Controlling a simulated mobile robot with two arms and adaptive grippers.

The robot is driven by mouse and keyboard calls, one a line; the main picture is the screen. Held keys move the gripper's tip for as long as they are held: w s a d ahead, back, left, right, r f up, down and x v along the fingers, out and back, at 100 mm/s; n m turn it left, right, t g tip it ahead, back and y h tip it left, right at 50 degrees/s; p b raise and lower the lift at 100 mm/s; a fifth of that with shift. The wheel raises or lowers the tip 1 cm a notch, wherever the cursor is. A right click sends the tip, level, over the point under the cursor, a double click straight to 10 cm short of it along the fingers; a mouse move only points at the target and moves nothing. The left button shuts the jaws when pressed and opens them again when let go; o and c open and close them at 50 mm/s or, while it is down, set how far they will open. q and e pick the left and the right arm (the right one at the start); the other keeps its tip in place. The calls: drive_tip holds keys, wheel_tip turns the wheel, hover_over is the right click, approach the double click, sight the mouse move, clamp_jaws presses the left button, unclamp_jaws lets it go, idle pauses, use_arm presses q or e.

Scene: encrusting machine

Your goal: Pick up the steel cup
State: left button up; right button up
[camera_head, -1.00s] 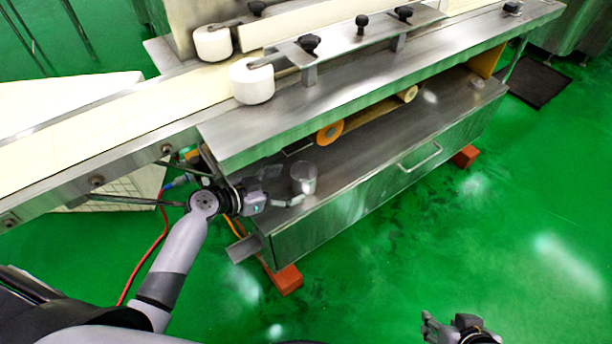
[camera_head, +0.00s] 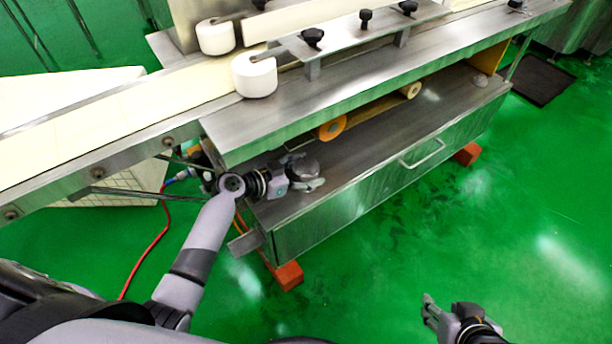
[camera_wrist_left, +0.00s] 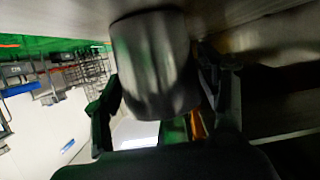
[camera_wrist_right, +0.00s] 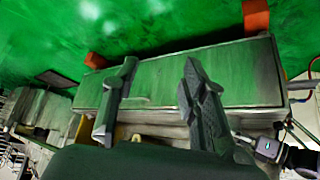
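The steel cup (camera_head: 306,168) stands on the metal shelf under the conveyor, near the shelf's left end. In the left wrist view the cup (camera_wrist_left: 155,62) fills the space between my fingers. My left gripper (camera_head: 305,176) is open around the cup, one finger on each side; whether the fingers touch it is hard to tell. The fingers also show in the left wrist view (camera_wrist_left: 160,75). My right gripper (camera_head: 428,306) is away from the machine, low over the green floor. In the right wrist view its fingers (camera_wrist_right: 158,75) are apart with nothing between them.
The machine's upper steel deck (camera_head: 350,85) overhangs the shelf (camera_head: 385,140) close above my left gripper. An orange-rimmed roller (camera_head: 332,129) lies behind the cup. A drawer handle (camera_head: 422,155) sticks out of the front. The floor (camera_head: 430,240) in front is clear.

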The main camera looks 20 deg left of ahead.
use_arm(q)
drive_tip(key=c, duration=0.9)
drive_tip(key=shift+o, duration=0.2)
drive_tip(key=shift+r, duration=0.15)
